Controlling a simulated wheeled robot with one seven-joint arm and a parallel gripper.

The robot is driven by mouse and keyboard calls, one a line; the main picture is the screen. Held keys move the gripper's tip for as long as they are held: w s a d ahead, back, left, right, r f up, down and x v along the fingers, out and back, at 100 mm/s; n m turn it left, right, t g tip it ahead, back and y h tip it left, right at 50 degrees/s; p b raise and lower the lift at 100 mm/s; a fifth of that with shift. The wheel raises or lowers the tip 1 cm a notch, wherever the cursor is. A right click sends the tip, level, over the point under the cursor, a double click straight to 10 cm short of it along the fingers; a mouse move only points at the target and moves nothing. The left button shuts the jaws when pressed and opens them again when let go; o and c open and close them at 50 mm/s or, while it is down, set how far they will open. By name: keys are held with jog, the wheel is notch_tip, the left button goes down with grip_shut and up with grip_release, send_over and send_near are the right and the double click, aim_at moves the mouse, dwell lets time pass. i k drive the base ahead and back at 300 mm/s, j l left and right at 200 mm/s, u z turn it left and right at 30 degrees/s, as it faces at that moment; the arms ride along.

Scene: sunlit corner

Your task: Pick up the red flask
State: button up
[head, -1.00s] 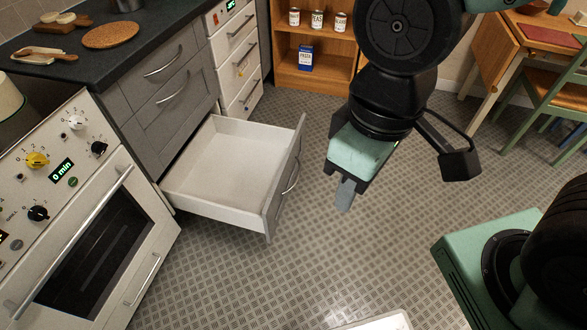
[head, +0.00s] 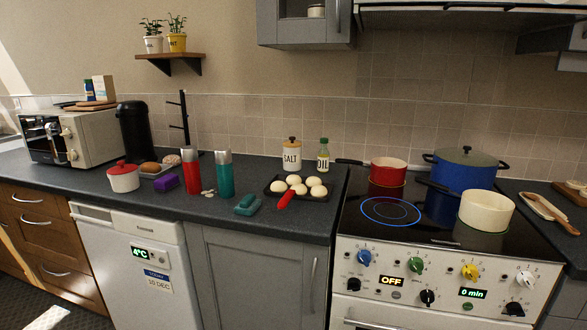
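The red flask (head: 193,177) stands upright on the dark counter, left of the middle of the head view. It has a silver-grey cap. A teal flask (head: 225,179) of similar shape stands close to its right. My gripper is not in the head view now, so its place relative to the flask does not show.
A purple object (head: 167,183) and a red-lidded white pot (head: 123,179) are left of the flask.

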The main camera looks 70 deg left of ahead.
aim_at(190, 163)
jog(key=u, duration=2.9)
jog(key=i+z, duration=0.1)
jog(key=z, duration=0.5)
jog(key=i+j+z, duration=0.85)
jog(key=k+l, duration=0.05)
jog(key=k, duration=0.05)
